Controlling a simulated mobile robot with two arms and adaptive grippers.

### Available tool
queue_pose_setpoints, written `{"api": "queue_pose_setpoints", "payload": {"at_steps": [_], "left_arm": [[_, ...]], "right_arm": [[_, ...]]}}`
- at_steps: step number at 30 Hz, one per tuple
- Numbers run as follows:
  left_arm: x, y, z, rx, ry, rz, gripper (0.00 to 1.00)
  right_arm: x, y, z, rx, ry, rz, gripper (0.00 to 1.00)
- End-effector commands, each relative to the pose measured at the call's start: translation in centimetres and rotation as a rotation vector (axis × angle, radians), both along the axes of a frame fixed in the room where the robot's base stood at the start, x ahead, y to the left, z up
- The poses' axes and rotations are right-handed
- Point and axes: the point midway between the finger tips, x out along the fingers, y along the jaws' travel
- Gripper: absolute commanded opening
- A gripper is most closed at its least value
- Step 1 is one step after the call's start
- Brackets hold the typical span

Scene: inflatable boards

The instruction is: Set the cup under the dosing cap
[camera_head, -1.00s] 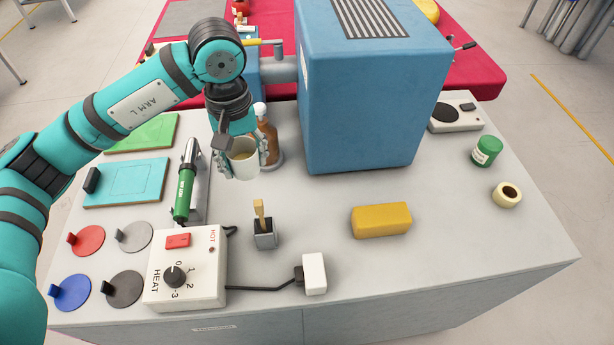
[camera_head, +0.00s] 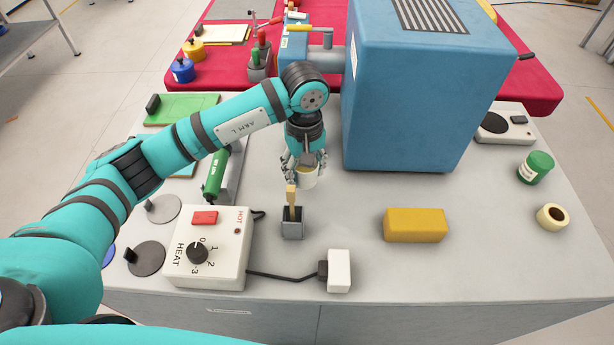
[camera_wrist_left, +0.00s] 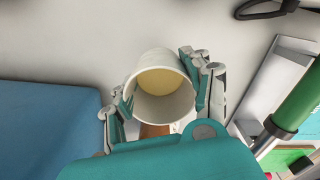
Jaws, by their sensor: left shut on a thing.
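My left gripper (camera_head: 306,174) is shut on the white cup (camera_head: 308,179), near the blue box's left front edge. In the left wrist view the cup (camera_wrist_left: 160,88) is between the fingers of the gripper (camera_wrist_left: 165,95), its open mouth toward the camera and its bottom pale yellow. I cannot tell whether the cup touches the tabletop. A small brown part, perhaps of the bottle, shows just below the cup in the wrist view (camera_wrist_left: 153,130). The dosing cap cannot be made out; my arm covers that area in the head view. My right gripper is not in view.
A grey holder with a wooden-handled tool (camera_head: 292,222) stands just in front of the cup. The large blue box (camera_head: 420,100) is to its right. A green-handled tool (camera_head: 216,176) and a heater box (camera_head: 208,250) are left. A yellow block (camera_head: 415,225) lies right.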

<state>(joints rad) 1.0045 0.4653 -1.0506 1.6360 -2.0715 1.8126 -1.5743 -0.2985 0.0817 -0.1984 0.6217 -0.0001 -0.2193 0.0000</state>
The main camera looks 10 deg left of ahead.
Motion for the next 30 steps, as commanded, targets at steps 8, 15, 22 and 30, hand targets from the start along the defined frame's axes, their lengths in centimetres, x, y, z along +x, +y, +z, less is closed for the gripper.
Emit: {"api": "queue_pose_setpoints", "payload": {"at_steps": [8,15,22,30], "left_arm": [[-0.1,0.0,-3.3,-0.001,0.003,-0.001,0.18],[-0.1,0.0,-3.5,-0.001,0.001,-0.001,0.18],[-0.1,0.0,-3.8,0.000,0.001,-0.001,0.58],[-0.1,0.0,-3.8,0.000,0.001,-0.001,0.73]], "right_arm": [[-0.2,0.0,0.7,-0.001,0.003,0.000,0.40],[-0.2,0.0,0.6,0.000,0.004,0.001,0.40],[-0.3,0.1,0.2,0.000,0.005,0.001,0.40],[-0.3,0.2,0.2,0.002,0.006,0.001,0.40]]}}
